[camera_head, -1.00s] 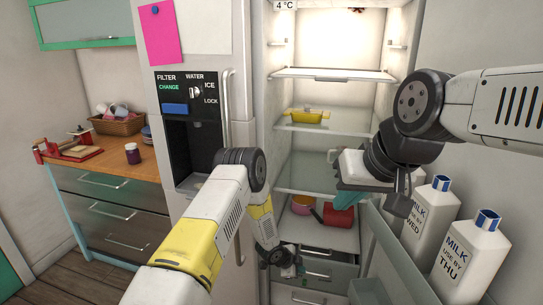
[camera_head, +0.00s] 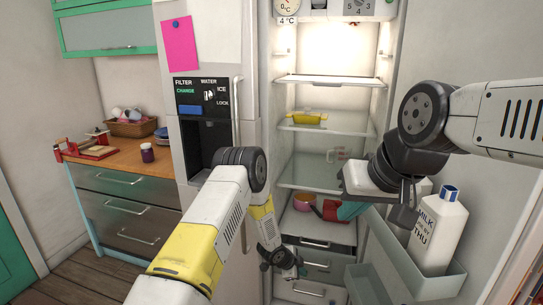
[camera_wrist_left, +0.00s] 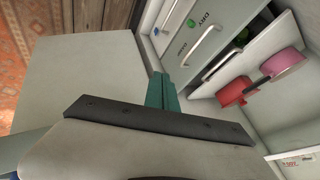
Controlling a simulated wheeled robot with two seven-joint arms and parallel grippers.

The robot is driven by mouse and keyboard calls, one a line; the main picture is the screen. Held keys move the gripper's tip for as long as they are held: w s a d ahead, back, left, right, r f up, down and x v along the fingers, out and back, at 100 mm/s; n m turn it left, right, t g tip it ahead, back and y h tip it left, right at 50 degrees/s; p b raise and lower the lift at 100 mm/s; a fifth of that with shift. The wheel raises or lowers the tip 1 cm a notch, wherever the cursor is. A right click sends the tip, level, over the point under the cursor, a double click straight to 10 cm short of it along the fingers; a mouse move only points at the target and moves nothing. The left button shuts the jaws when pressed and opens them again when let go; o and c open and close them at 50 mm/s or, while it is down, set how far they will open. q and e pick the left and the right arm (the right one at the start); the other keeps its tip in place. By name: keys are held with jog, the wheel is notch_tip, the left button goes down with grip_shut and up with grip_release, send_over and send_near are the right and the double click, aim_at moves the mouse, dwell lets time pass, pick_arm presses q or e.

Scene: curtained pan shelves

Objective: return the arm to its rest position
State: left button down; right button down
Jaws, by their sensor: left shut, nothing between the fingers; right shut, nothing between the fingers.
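My left arm comes in from the lower left in the head view and bends down in front of the fridge. Its left gripper (camera_head: 287,267) hangs low by the fridge drawers, shut and empty. In the left wrist view its teal fingers (camera_wrist_left: 161,92) are together with nothing between them. My right arm comes in from the right. Its right gripper (camera_head: 350,210) has teal fingers, shut and empty, in front of the lower fridge shelves, and it partly hides the red pot (camera_head: 329,209).
The open fridge holds a yellow dish (camera_head: 308,118) on a glass shelf and a pink pan (camera_head: 304,202) low down. A milk bottle (camera_head: 437,235) stands in the door bin (camera_head: 445,283), close to my right arm. A wooden-topped counter (camera_head: 115,155) stands left. Floor (camera_head: 85,285) is clear at lower left.

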pick_arm(q)
jog(key=w+a+r+n+t+y, duration=0.15)
jog(key=a+r, duration=0.25)
jog(key=r, duration=0.5)
jog(key=w+a+r+n+y, duration=0.1)
jog(key=w+a+r+n, duration=0.25)
jog(key=r, duration=0.55)
jog(key=s+a+r+n+y, duration=0.1)
jog(key=s+a+r+n, duration=0.35)
jog(key=r, duration=0.65)
jog(key=s+a+r+n+y, duration=0.1)
jog(key=s+a+r+n, duration=0.1)
jog(key=s+a+r, duration=0.75)
jog(key=s+a+r+n, duration=0.2)
jog(key=s+r, duration=0.4)
jog(key=s, duration=0.5)
jog(key=s+a+r+n, duration=0.2)
jog(key=s+r+n, duration=0.3)
jog(key=s, duration=0.6)
jog(key=shift+s+r+h, duration=0.15)
jog(key=shift+r+h, duration=0.2)
jog(key=shift+h, duration=0.1)
